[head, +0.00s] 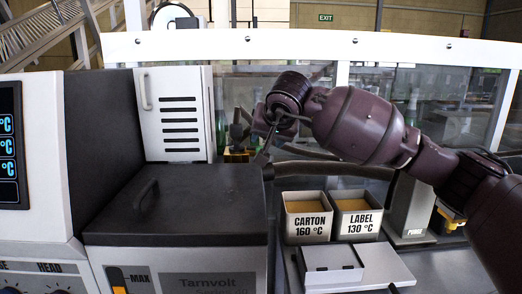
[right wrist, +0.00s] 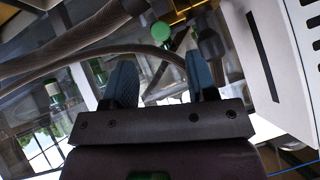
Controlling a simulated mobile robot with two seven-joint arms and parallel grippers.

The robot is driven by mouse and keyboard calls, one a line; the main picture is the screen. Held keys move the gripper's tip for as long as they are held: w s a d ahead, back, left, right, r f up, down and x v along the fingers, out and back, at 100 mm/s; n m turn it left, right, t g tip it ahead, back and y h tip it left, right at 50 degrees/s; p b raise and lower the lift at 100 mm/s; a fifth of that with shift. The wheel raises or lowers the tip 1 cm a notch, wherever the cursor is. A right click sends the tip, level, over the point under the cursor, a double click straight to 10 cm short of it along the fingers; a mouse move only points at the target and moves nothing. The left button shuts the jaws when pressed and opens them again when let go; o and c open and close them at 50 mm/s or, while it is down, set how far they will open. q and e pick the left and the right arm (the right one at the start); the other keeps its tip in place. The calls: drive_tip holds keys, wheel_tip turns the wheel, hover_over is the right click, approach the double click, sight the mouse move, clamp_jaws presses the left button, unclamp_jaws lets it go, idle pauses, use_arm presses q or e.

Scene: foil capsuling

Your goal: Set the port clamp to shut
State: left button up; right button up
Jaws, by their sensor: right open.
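I cannot pick out the port clamp with certainty in either view. My right arm comes in from the right in the head view, and its gripper (head: 262,138) is beside the dark tank's far right corner, by the hose end. In the right wrist view the right gripper (right wrist: 160,80) has its two blue fingers apart with nothing held between them. Beyond the fingers are a round green piece (right wrist: 160,31), a grey hose (right wrist: 150,52) and a dark fitting (right wrist: 210,45). My left gripper is out of view.
The dark lidded tank (head: 180,205) stands left of centre, with a white vented cabinet (head: 176,115) behind it. The CARTON tray (head: 306,228) and LABEL tray (head: 355,225) stand to its right. A clear guard with a white rail (head: 330,46) runs along the back.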

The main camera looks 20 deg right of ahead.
sight(256, 148)
drive_tip(key=b+x, duration=0.1)
drive_tip(key=x, duration=0.5)
drive_tip(key=shift+w+f, duration=0.25)
drive_tip(key=shift+a, duration=0.1)
clamp_jaws()
